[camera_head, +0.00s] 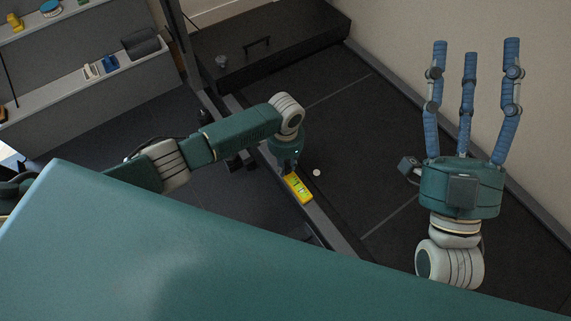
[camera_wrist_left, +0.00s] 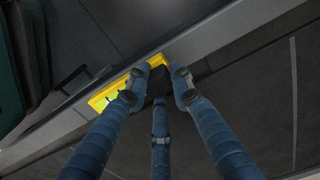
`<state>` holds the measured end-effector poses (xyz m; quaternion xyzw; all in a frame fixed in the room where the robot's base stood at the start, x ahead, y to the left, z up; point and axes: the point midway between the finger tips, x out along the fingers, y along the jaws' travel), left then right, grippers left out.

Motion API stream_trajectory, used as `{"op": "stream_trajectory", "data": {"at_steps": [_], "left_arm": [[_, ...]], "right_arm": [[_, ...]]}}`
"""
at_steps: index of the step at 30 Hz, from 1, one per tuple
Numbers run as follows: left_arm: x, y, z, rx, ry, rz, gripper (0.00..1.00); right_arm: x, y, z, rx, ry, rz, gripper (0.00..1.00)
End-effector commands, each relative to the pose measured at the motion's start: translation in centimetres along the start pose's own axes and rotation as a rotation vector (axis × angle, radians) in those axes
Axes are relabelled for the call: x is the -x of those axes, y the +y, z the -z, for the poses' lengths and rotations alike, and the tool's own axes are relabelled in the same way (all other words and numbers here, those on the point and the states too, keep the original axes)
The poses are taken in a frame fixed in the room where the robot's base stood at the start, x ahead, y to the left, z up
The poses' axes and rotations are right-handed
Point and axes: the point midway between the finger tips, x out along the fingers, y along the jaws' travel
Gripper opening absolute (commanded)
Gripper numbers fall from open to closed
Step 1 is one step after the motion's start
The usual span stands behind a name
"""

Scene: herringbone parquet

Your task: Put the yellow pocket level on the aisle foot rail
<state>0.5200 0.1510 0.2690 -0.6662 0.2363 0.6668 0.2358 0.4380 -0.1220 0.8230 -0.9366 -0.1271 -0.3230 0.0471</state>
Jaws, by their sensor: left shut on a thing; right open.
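The yellow pocket level (camera_head: 298,188) is at the grey aisle foot rail (camera_head: 325,227), lined up along it in the head view. In the left wrist view the level (camera_wrist_left: 101,99) lies along the rail (camera_wrist_left: 213,37), with one end at my fingers. My left gripper (camera_head: 290,168) points down and is shut on the level's upper end; its blue fingers (camera_wrist_left: 160,82) show in the wrist view. I cannot tell whether the level rests on the rail or is just above it. My right gripper (camera_head: 473,50) is open and empty, fingers upward, at the right.
A small white disc (camera_head: 317,172) lies on the dark floor right of the rail. A black box with a handle (camera_head: 262,45) stands at the back. Grey shelves (camera_head: 75,85) with small items are at the left. A beige wall (camera_head: 385,25) bounds the right side.

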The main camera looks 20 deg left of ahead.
Motion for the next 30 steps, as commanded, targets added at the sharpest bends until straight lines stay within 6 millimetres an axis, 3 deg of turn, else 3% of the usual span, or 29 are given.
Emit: {"op": "stream_trajectory", "data": {"at_steps": [10,11,13,20,22,30], "left_arm": [[-0.38,0.02,0.04,0.0,0.001,0.0,0.0],[-0.34,0.02,0.05,0.0,0.001,0.0,0.28],[-0.34,0.02,0.04,0.0,0.001,0.0,0.42],[-0.35,0.01,0.02,0.0,0.001,0.0,0.44],[-0.37,0.01,-0.01,0.0,0.0,0.0,0.57],[-0.34,0.0,0.0,0.0,0.0,0.0,0.57]], "right_arm": [[0.06,-0.06,0.77,-0.001,0.034,0.001,0.57],[0.02,-0.07,0.84,-0.001,0.036,0.001,0.57],[-0.03,-0.07,0.88,-0.001,0.038,0.002,0.57],[-0.1,-0.09,0.92,-0.001,0.039,0.002,0.57],[-0.1,-0.1,0.91,-0.002,0.039,0.002,0.57],[0.02,-0.15,0.81,-0.004,0.034,0.002,0.57]]}}
